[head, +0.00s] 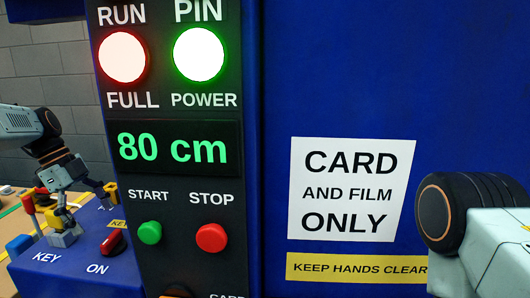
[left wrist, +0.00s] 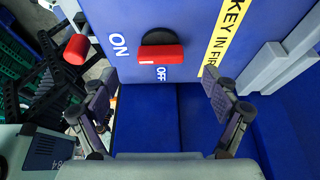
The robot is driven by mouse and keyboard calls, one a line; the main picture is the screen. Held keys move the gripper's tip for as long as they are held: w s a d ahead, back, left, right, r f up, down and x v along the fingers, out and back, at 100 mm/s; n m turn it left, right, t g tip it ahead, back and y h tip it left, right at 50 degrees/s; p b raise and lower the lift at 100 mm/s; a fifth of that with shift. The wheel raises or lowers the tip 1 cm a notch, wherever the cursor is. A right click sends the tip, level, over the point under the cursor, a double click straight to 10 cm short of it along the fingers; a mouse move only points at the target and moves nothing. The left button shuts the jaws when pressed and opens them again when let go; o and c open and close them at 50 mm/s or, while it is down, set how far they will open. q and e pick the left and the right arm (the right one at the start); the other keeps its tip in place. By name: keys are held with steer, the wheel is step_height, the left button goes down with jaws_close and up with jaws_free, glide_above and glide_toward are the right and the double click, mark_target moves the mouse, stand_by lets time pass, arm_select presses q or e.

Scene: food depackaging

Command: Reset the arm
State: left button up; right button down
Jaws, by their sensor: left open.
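My left gripper (head: 84,207) is at the left of the head view, above the blue control box (head: 75,272) marked KEY and ON. In the left wrist view my left gripper (left wrist: 158,90) has its fingers spread wide with nothing between them. A red rotary switch (head: 113,241) sits on the box. In the left wrist view the red switch (left wrist: 160,54) lies beyond the fingertips, between the ON and OFF labels, apart from them. Part of my right arm (head: 495,235) shows at the right edge of the head view; its gripper is out of sight.
A dark panel carries a lit 80 cm display (head: 172,147), a green START button (head: 149,232) and a red STOP button (head: 211,237). A blue machine wall bears a CARD AND FILM ONLY sign (head: 350,190). A red-topped lever (head: 28,205) stands left of the gripper.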

mark_target(108, 237)
arm_select(q)
steer(key=x, duration=0.5)
steer(key=shift+f, duration=0.3)
